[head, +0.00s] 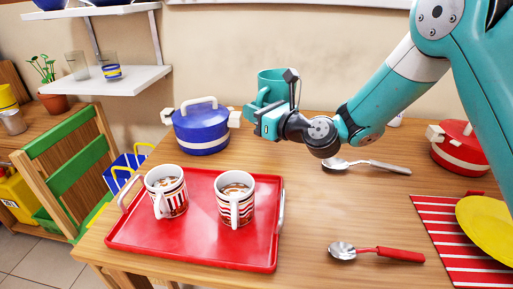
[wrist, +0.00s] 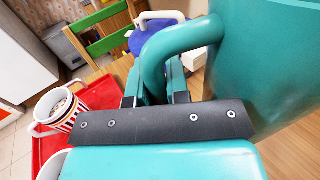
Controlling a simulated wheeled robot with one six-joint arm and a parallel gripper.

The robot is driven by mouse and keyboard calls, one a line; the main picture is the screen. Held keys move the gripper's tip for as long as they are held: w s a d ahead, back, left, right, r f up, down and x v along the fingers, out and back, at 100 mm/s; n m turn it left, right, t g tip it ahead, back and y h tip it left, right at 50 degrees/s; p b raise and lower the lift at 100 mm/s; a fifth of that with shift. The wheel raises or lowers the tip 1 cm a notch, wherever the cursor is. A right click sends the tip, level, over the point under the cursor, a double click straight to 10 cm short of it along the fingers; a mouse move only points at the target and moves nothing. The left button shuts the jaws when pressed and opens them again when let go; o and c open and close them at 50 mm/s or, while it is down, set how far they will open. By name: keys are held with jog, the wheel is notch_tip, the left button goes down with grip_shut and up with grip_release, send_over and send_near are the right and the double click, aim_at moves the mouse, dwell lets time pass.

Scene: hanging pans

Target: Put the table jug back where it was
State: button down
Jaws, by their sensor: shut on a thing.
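The table jug is teal; in the head view its upper body (head: 272,82) shows behind my gripper, near the back of the wooden table. Its base is hidden there, so I cannot tell whether it touches the table. My gripper (head: 262,118) is shut on the jug's handle. In the wrist view the jug's body (wrist: 275,50) fills the right side, and its curved handle (wrist: 158,48) runs down between my gripper's fingers (wrist: 155,92). The jug looks roughly upright in the head view.
A blue lidded pot (head: 201,130) stands left of the jug. A red tray (head: 190,242) with two striped mugs is in front. A large spoon (head: 370,166), a red-handled spoon (head: 375,253), a red pot (head: 462,150) and a yellow plate (head: 490,228) lie right. The middle table is clear.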

jog(key=shift+f+b, duration=1.2)
jog(key=shift+f, duration=2.7)
jog(key=shift+f, duration=0.2)
jog(key=c, duration=1.1)
grip_release()
jog(key=shift+d+r, duration=0.1)
jog(key=shift+r, duration=0.1)
jog(key=b+v, duration=0.2)
jog(key=v, duration=0.1)
jog(key=b+v, duration=0.3)
jog(key=v, duration=0.1)
jog(key=b+v, duration=0.2)
jog(key=v, duration=0.2)
jog(key=shift+f+b, duration=0.25)
jog(key=shift+b, duration=0.1)
jog(key=shift+s+d+r, duration=0.2)
jog(key=shift+s+d, duration=0.1)
jog(key=shift+s, duration=0.05)
